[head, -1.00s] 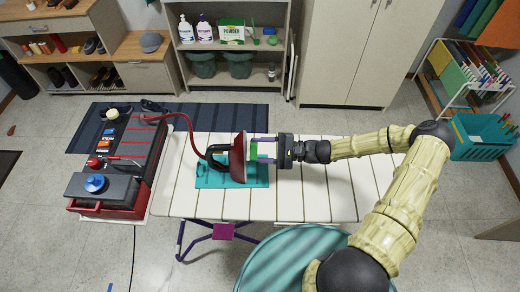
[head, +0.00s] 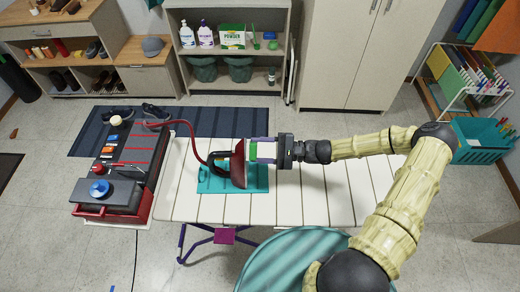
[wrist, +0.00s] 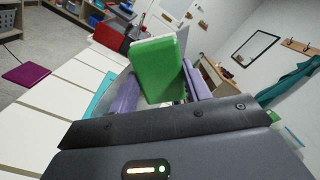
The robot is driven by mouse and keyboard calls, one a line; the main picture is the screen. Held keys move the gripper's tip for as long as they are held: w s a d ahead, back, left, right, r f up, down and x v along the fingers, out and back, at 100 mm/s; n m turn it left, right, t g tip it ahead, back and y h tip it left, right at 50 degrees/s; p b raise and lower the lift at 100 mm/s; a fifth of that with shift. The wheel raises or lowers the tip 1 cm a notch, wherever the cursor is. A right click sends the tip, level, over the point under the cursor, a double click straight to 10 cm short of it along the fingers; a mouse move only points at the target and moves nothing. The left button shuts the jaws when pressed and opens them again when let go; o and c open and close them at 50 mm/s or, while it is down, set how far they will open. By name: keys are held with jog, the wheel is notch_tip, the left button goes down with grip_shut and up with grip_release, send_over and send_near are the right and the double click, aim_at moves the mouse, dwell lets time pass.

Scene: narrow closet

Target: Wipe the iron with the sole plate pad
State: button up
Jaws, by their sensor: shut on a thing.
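The iron (head: 239,165) stands upright on its heel, its dark red sole-plate side facing right and its black handle to the left. It rests on a teal mat (head: 203,184) on the slatted white board (head: 315,195). My gripper (head: 261,150) is right of the iron and shut on the green sole plate pad (head: 267,151). The pad also shows between the purple fingers in the wrist view (wrist: 158,70), with a pale edge. The pad is at or very near the iron's sole plate; I cannot tell whether they touch. The iron is mostly hidden behind the pad in the wrist view.
A red hose (head: 192,135) runs from the iron to the black and red steam station (head: 118,185) at left. A round teal-striped surface (head: 290,262) is in front. Shelves with bottles (head: 205,34) stand behind. The right part of the board is clear.

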jog(key=shift+a+f, duration=0.1)
dwell(0.3)
jog(key=shift+f+b, duration=1.2)
jog(key=shift+f, duration=0.6)
jog(key=shift+f+b, duration=1.3)
jog(key=shift+f, duration=0.6)
jog(key=shift+s+d+b, duration=0.1)
jog(key=shift+d+b, duration=0.25)
jog(key=shift+d, duration=2.6)
